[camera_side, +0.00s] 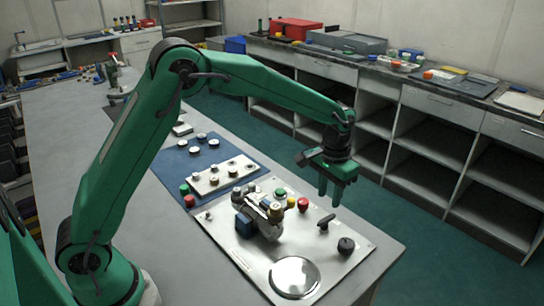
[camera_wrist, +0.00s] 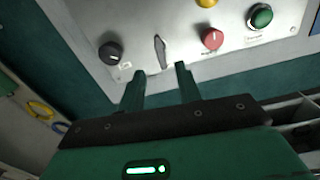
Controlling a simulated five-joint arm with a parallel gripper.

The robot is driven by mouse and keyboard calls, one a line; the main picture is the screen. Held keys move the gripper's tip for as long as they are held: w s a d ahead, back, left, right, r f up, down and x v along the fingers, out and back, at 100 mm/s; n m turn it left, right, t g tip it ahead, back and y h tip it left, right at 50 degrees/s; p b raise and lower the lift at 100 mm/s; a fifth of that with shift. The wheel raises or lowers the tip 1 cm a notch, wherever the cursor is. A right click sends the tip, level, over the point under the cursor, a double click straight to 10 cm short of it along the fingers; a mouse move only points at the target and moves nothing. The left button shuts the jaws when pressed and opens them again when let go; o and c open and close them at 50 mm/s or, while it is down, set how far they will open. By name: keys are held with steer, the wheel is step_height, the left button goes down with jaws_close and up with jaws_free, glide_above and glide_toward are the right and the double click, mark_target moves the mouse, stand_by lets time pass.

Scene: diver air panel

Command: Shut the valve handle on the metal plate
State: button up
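The metal plate (camera_side: 312,240) lies on the grey bench and also fills the top of the wrist view (camera_wrist: 85,14). A narrow dark lever handle (camera_side: 326,222) stands near its far right edge, likely the valve handle. In the wrist view the handle (camera_wrist: 160,50) points roughly up and down the picture, between a black knob (camera_wrist: 110,52) and a red knob (camera_wrist: 212,39). My gripper (camera_side: 329,197) is open and empty above the plate's far edge, apart from the handle. In the wrist view its fingertips (camera_wrist: 160,70) sit just below the handle in the picture.
A brass-and-steel valve block with a blue part (camera_side: 245,224) stands mid-plate. A round silver disc (camera_side: 294,277) lies in front. Green, yellow and red knobs (camera_side: 303,204) line the far edge. A blue mat (camera_side: 172,165) with small parts lies behind. Shelving stands across the aisle.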

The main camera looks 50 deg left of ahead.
mark_target(326, 219)
steer(key=shift+f, duration=3.55)
jaws_close()
